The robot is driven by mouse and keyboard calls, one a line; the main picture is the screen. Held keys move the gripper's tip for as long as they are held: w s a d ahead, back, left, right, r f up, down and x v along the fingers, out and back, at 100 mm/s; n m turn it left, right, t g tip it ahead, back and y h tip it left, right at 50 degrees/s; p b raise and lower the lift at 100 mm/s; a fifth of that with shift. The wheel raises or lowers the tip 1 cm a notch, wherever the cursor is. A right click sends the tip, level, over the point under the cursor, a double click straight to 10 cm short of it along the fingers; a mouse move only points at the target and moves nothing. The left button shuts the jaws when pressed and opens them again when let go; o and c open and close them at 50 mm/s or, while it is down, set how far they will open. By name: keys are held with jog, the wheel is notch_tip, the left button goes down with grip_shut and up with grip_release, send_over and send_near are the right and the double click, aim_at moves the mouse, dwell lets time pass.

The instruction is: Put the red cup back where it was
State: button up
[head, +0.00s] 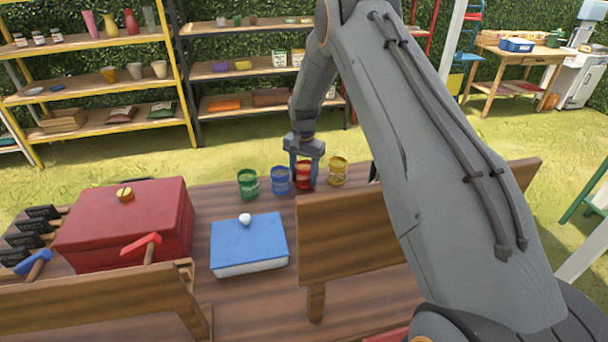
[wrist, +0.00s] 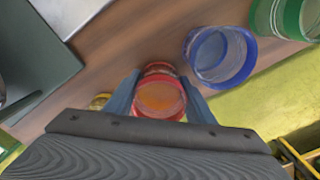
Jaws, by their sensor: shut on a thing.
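The red cup (head: 304,175) stands at the far edge of the wooden table, in a row between the blue cup (head: 280,181) and the yellow cup (head: 338,171). The green cup (head: 248,184) is at the left end of the row. My gripper (head: 304,168) points down over the red cup and is shut on it, one finger on each side. In the wrist view the red cup (wrist: 160,97) sits between the blue fingers, with the blue cup (wrist: 220,56) and green cup (wrist: 287,17) to its upper right. I cannot tell whether its base touches the table.
A red box (head: 130,225) with hammers near it and a blue-lidded box (head: 249,240) are on the table (head: 245,305). A wooden board (head: 350,236) stands in front of the yellow cup. Shelves (head: 95,92) stand behind, across the grass.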

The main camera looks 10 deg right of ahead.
jog(key=shift+f, duration=0.15)
jog(key=o, duration=1.3)
jog(key=shift+c, duration=0.2)
notch_tip(320, 180, up, 12)
jog(key=b, duration=0.4)
jog(key=shift+r, duration=0.2)
